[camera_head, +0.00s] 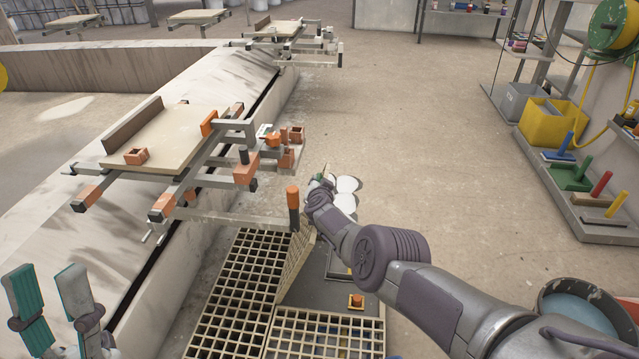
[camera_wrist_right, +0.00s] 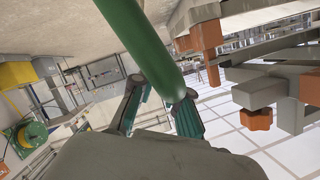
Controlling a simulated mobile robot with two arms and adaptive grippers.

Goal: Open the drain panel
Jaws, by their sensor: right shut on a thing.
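The drain panel (camera_head: 298,262) is a beige grid panel in the floor grating, seen tilted up steeply beside a dark recess (camera_head: 325,293). My right arm hides part of it. My right gripper (camera_head: 322,182) is beyond the panel's upper end, mostly hidden by its own wrist. In the right wrist view its teal fingers (camera_wrist_right: 158,103) are shut on a thick green bar (camera_wrist_right: 115,55). I cannot tell how the bar joins the panel. My left gripper (camera_head: 50,292) is open and empty at the lower left, with its teal fingers apart.
Fixed floor grating (camera_head: 235,290) lies left of the recess. A small orange block (camera_head: 356,300) is in the recess. The carousel arm (camera_head: 235,218) with an orange post reaches over the grating.

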